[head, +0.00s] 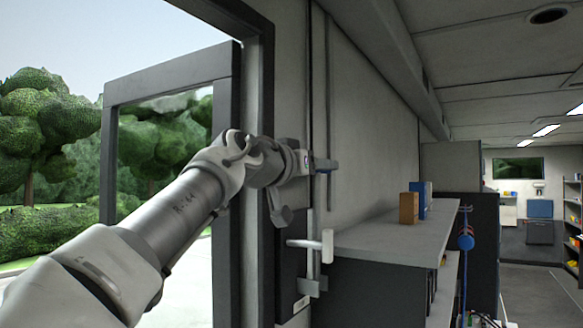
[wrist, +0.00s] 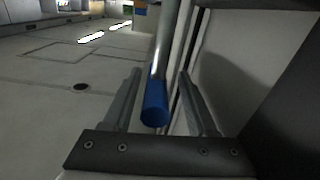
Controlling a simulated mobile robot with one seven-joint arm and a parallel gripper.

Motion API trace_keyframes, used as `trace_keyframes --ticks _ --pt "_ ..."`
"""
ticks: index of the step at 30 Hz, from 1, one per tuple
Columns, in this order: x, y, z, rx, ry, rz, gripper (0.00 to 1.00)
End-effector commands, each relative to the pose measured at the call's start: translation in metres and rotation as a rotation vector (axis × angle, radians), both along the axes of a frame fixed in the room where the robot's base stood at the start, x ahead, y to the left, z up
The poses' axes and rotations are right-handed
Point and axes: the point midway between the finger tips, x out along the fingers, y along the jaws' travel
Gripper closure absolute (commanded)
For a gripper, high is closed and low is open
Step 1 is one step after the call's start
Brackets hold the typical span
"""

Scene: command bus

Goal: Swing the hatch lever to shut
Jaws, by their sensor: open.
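In the wrist view a round grey rod with a blue end, which looks like the hatch lever (wrist: 154,102), lies between the two fingers of my gripper (wrist: 160,74). The fingers are open, with a gap on each side of the rod, and I see no contact. The rod runs away from the camera toward the top of that view. In the head view my gripper (head: 324,166) is beside the wall, to the right of the open doorway. The lever is hard to make out there, being small and partly covered by the fingers.
Below my gripper, a grey upright bar (head: 310,228) and a white handle (head: 327,246) stand out by the wall. A counter (head: 375,238) lies to the right, bearing an orange box (head: 409,208) and a blue box (head: 421,190). The door frame (head: 228,150) is close behind my arm.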

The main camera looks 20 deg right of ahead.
Motion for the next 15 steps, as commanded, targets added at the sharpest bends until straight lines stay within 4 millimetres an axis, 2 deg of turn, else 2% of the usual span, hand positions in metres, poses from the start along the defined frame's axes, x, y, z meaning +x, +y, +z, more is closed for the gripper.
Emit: trace_keyframes --ticks 4,8,15 --pt "-0.001 0.002 -0.001 0.000 0.000 0.000 0.42" --pt "-0.007 0.013 -0.001 -0.002 0.000 0.002 0.42" --pt "-0.034 0.053 -0.003 -0.002 -0.002 0.003 0.42"
